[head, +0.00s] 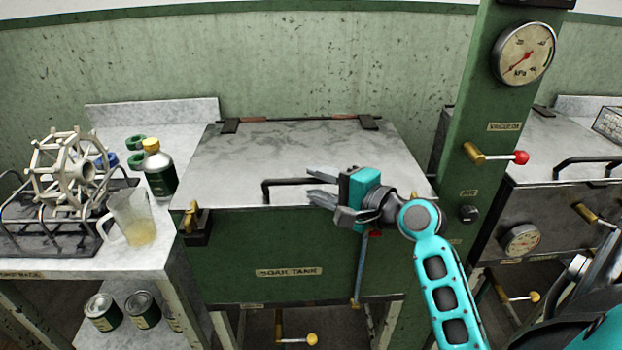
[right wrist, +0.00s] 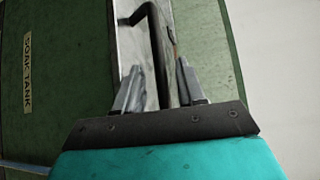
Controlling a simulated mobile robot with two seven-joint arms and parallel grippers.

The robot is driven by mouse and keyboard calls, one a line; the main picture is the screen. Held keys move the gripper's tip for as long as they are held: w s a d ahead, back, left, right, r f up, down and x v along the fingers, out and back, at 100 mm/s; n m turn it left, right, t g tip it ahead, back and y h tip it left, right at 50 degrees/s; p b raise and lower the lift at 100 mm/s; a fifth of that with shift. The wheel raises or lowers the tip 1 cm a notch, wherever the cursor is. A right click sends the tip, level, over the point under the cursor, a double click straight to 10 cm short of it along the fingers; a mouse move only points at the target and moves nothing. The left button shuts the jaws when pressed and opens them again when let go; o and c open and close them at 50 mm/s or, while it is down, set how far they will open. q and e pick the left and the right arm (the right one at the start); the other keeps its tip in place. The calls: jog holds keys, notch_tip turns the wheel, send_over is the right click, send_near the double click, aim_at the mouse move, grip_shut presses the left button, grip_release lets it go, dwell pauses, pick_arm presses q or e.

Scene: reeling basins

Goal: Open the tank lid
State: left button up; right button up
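The soak tank (head: 290,271) is a green box with a label on its front. Its grey metal lid (head: 290,150) lies flat and shut, with hinges along the back edge. A dark bar handle (head: 285,183) runs along the lid's front edge; its right part is hidden behind my gripper. My right gripper (head: 323,187) is at the handle, its fingers pointing left. In the right wrist view, the fingers (right wrist: 158,88) are apart, with the handle (right wrist: 157,42) running between them and a gap visible. I cannot tell whether either finger touches it. My left gripper is not in view.
A brass latch (head: 191,219) sits at the tank's front left. A bottle (head: 159,170), a jug (head: 132,217) and a reel frame (head: 68,172) stand on the left bench (head: 140,262). A green post (head: 470,110) with a gauge (head: 524,54) and red-knobbed lever (head: 519,157) rises at right.

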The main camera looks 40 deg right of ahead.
jog(key=shift+x, duration=1.25)
jog(key=shift+c, duration=0.5)
grip_shut()
